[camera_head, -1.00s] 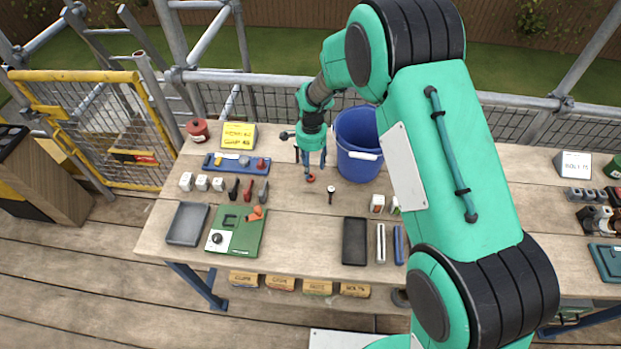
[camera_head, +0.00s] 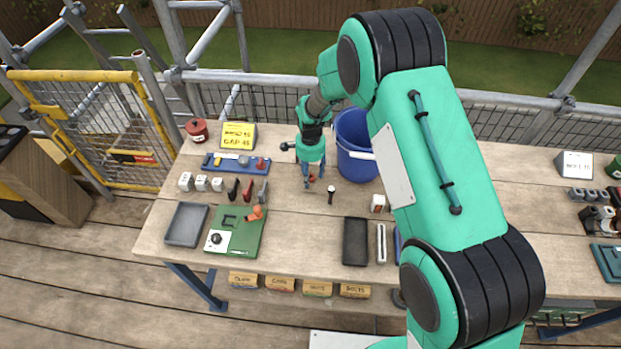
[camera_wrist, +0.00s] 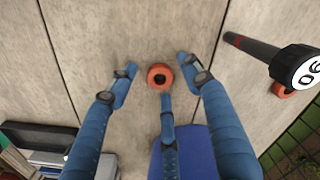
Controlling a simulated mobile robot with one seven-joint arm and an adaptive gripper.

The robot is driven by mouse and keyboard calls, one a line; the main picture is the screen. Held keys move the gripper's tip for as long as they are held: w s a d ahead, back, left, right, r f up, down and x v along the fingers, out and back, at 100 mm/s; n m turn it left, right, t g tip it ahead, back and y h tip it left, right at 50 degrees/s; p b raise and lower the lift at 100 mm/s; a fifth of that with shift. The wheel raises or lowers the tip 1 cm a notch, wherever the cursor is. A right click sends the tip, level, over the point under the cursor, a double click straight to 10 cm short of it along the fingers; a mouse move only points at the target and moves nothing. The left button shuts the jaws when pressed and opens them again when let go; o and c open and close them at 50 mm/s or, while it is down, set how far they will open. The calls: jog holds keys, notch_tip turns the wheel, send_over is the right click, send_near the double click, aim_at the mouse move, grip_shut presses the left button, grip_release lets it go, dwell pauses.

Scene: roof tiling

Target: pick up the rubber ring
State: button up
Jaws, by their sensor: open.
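The rubber ring (camera_wrist: 160,76) is a small orange-red ring with a dark hole, lying flat on the wooden bench. In the head view, my gripper (camera_head: 308,182) is low over the bench beside the blue bucket, and the ring (camera_head: 312,178) is mostly hidden by the fingers.
The blue bucket (camera_head: 356,150) stands close on the right. A small dark upright item (camera_head: 331,192) is near the fingers. A blue tool rack (camera_head: 236,163), a green board (camera_head: 236,230) and a black tray (camera_head: 355,241) lie around.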

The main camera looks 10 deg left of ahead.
aim_at(311, 177)
jog(key=shift+c, duration=0.3)
jog(key=c, duration=0.8)
jog(key=shift+r, duration=0.1)
notch_tip(311, 177, up, 10)
jog(key=shift+f+p, duration=0.1)
jog(key=shift+p, duration=0.6)
